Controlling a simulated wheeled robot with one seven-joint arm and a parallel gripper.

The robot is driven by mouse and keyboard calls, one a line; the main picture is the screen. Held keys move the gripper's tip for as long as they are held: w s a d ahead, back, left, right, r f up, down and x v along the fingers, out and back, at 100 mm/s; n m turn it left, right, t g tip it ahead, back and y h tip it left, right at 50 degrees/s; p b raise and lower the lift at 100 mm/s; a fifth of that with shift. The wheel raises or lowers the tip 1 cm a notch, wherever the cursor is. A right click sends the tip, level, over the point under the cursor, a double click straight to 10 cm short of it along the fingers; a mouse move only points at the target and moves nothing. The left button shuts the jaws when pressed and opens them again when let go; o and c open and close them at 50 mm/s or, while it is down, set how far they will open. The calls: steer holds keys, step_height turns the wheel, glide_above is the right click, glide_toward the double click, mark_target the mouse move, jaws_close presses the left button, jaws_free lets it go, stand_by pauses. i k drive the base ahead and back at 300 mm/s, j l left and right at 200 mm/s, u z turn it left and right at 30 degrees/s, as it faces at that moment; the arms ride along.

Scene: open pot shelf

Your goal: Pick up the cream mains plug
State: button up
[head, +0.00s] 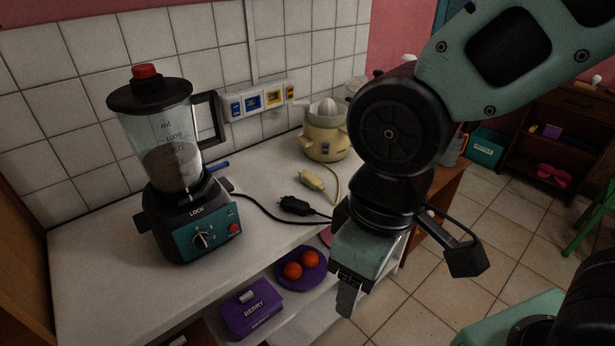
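The cream mains plug (312,181) lies on the white counter, with its cream cord curving toward the cream citrus juicer (324,143). A black mains plug (295,205) lies just in front of it, a short gap away, on a black cord. My gripper (347,302) points down in front of the counter's front edge, to the right of and nearer than the cream plug, and apart from it. Its fingers overlap in this view, so I cannot tell whether it is open or shut. I see nothing held in it.
A blender (183,165) stands on the counter's left. Wall sockets (254,101) are on the tiles behind. Below the counter are a purple box (250,314) and a purple plate (318,275) with orange fruit. My arm hides the counter's right end. Open floor lies right.

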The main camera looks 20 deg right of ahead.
mark_target(306, 177)
steer(key=i+l+u, duration=0.55)
steer(key=i+l, duration=0.2)
steer(key=i+l+u, duration=0.25)
steer(key=l, duration=0.35)
steer(key=i+j, duration=0.05)
